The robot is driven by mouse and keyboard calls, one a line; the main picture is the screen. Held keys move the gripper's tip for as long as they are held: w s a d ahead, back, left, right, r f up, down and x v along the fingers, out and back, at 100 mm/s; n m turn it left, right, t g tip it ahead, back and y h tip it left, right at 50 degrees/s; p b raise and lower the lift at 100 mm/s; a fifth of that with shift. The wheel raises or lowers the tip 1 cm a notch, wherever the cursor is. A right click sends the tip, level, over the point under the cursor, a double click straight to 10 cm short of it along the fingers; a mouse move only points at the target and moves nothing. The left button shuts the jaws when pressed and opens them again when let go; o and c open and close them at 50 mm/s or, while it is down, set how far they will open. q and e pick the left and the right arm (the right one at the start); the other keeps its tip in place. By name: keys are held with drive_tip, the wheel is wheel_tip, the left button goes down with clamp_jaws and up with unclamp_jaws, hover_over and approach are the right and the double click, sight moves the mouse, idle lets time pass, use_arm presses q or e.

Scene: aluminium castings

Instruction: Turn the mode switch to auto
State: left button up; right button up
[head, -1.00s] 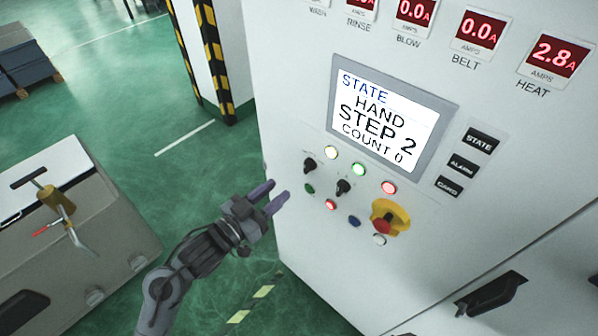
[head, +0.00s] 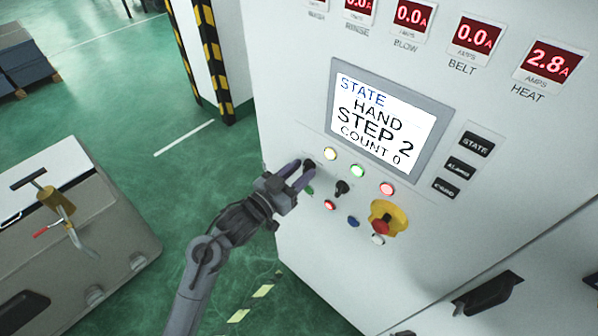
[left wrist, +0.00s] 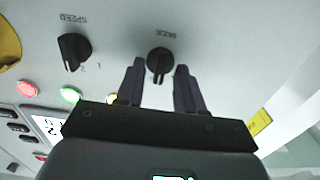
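The mode switch (left wrist: 160,62) is a black rotary knob on the white cabinet panel, with a MODE label beside it in the left wrist view. In the head view the mode switch (head: 309,164) is partly hidden by my left gripper (head: 296,174). My left gripper (left wrist: 158,84) is open, with one finger on each side of the knob in the picture; I cannot tell whether they touch it. The display (head: 388,122) reads STATE HAND, STEP 2, COUNT 0. My right gripper is not in view.
A similar SPEED knob (left wrist: 73,50) is close by and shows in the head view (head: 342,187). Lit buttons and a red emergency stop (head: 381,226) on a yellow base are to the right. A grey machine (head: 75,225) stands at left, with green floor between.

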use_arm(q)
clamp_jaws()
drive_tip(key=shift+m, duration=0.4)
drive_tip(key=m+b, duration=0.1)
drive_tip(key=m, duration=0.3)
drive_tip(key=shift+s+d+m+b, duration=0.1)
drive_tip(key=shift+m+b, duration=0.6)
drive_tip(key=shift+m, duration=1.4)
unclamp_jaws()
drive_tip(key=shift+s+f, duration=0.1)
